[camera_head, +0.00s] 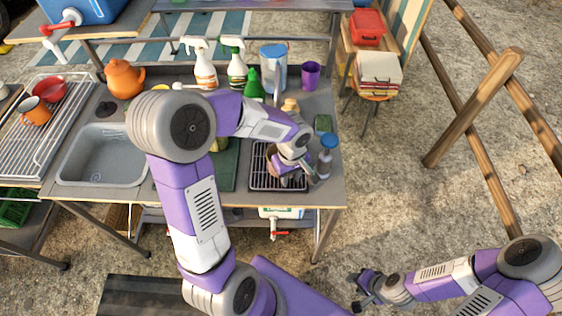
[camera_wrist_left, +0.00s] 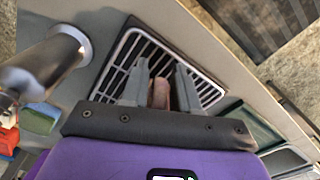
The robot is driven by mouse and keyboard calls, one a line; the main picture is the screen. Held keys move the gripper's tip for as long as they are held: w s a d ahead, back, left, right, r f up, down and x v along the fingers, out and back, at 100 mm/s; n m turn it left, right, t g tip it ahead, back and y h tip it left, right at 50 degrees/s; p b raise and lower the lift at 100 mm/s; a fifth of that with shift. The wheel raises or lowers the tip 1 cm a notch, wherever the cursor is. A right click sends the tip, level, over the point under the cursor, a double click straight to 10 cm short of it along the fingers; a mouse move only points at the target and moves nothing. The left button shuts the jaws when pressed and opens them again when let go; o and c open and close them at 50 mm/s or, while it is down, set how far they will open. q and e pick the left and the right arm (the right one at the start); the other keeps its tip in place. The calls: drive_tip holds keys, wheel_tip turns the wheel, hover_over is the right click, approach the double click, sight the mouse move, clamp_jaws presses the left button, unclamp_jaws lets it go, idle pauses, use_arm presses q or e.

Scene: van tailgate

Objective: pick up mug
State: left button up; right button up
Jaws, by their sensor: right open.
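A pinkish-brown mug (camera_head: 273,157) is partly hidden behind my left gripper (camera_head: 285,172) at the black drip grid. In the left wrist view, a narrow upright brown part of the mug (camera_wrist_left: 160,93) shows between the two grey fingers of my left gripper (camera_wrist_left: 161,80). The fingers stand apart, one on each side of it. I cannot tell whether they touch it. An orange mug (camera_head: 35,111) stands on the dish rack at the far left. My right gripper (camera_head: 362,289) is open and empty, over the ground at lower right.
The black grid (camera_head: 260,178) lies near the counter's front edge. A grey bottle with a blue cap (camera_head: 326,158) stands close right of my left gripper and shows in the wrist view (camera_wrist_left: 45,65). Spray bottles, a clear jug and a purple cup (camera_head: 311,74) stand behind.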

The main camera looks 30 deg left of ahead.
use_arm(q)
clamp_jaws()
drive_tip(key=shift+r, duration=0.15)
